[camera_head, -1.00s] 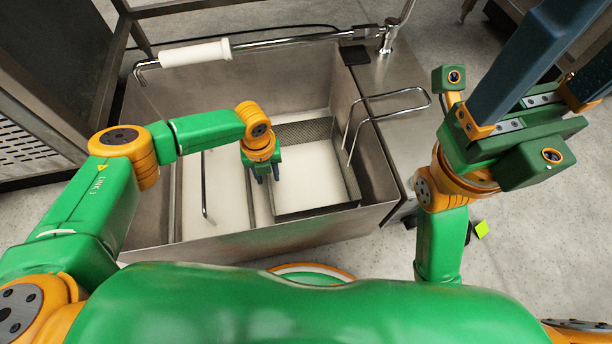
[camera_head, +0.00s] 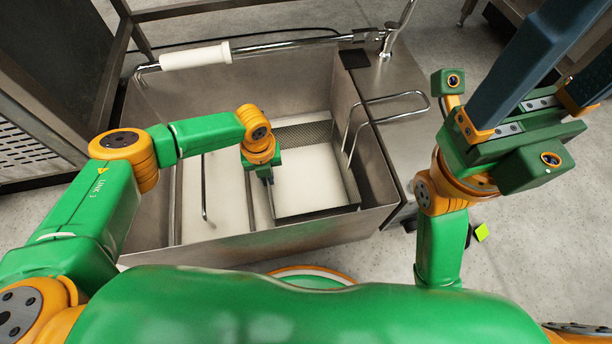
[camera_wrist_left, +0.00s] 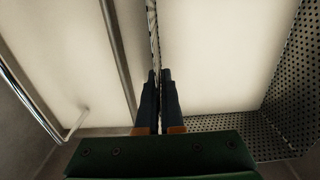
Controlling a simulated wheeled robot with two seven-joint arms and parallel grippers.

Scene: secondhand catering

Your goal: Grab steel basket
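The steel basket (camera_head: 352,182) is a perforated metal box in the right half of an open steel vat, with a pale surface inside it. A bent-wire handle (camera_head: 390,95) rises at its right. My left gripper (camera_head: 267,180) reaches down to the basket's left wall. In the left wrist view, its two dark fingers (camera_wrist_left: 160,80) are close together with the basket's thin left wall running between them; the perforated right wall (camera_wrist_left: 290,75) shows at the right. The fingertips' exact contact is hard to see. My right gripper (camera_head: 545,80) is raised, empty, with fingers wide apart.
The steel vat (camera_head: 235,248) surrounds the basket. A thin rod (camera_head: 204,190) hangs in its left half. A chrome bar with a white sleeve (camera_head: 195,55) crosses the back. A steel cabinet stands at left; open floor lies at right.

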